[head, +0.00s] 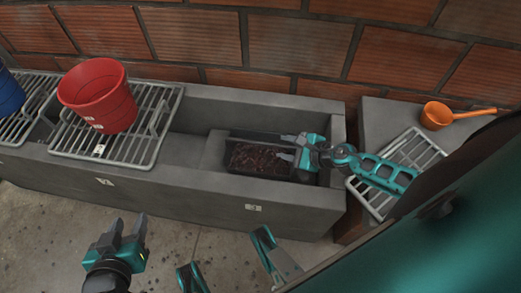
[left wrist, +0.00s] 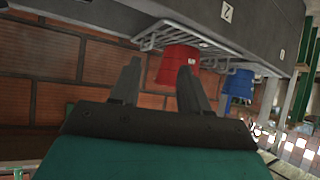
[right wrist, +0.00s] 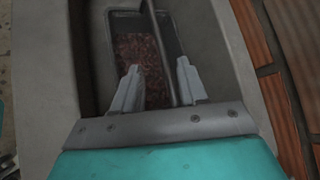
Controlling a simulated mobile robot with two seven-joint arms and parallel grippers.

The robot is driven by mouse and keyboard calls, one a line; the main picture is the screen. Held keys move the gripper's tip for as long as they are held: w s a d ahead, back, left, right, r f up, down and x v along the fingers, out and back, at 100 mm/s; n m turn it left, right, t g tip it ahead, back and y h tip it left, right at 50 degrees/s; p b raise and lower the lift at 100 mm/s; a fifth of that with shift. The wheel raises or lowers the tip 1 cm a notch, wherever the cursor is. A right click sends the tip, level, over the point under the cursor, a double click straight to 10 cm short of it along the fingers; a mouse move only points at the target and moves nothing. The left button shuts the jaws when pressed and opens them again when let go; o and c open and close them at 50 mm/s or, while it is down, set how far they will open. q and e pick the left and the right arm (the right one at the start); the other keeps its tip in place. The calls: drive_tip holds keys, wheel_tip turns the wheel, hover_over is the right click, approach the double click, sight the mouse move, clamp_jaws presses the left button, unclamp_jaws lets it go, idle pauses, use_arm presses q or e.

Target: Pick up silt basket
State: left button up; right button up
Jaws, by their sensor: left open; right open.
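The silt basket (head: 250,182) is a black rectangular tray filled with dark reddish-brown matter. It sits in the right part of the concrete trough. My right gripper (head: 285,148) is open over the basket's right part. In the right wrist view the basket (right wrist: 113,45) lies beyond the open fingers (right wrist: 157,80), and a dark handle bar (right wrist: 163,50) runs between them, closer to the right finger. I cannot tell whether a finger touches the bar. My left gripper (head: 130,228) is open and empty in front of the trough, away from the basket.
A red bucket (head: 100,92) stands on a metal grate (head: 150,125) over the trough's left part, with a blue bucket (head: 9,92) farther left. An orange ladle (head: 437,115) and another grate (head: 408,160) lie at the right. The concrete trough walls (head: 200,185) surround the basket; a brick wall (head: 290,50) stands behind.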

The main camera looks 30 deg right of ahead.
sight(261, 143)
drive_tip(key=shift+n, duration=0.7)
drive_tip(key=b+x, duration=0.1)
drive_tip(key=x, duration=0.4)
drive_tip(key=f+b+x, duration=0.1)
drive_tip(key=x, duration=0.1)
drive_tip(key=shift+d+b, duration=0.3)
drive_tip(key=shift+d, duration=0.05)
drive_tip(key=shift+w+a+f, duration=0.2)
drive_tip(key=shift+w, duration=0.15)
drive_tip(key=b+x, duration=0.2)
drive_tip(key=x, duration=0.2)
drive_tip(key=shift+w+a+f, duration=0.15)
drive_tip(key=shift+w+a, duration=0.05)
use_arm(q)
drive_tip(key=f, duration=0.1)
drive_tip(key=d+f, duration=0.1)
drive_tip(key=shift+w+d+f, duration=0.15)
drive_tip(key=shift+d+f, duration=0.05)
drive_tip(key=shift+f, duration=0.1)
use_arm(e)
drive_tip(key=shift+w, duration=0.15)
use_arm(q)
drive_tip(key=shift+w+a, duration=0.1)
drive_tip(key=shift+a, duration=0.1)
use_arm(e)
clamp_jaws()
drive_tip(key=shift+a, duration=0.1)
use_arm(q)
drive_tip(key=shift+f, duration=0.1)
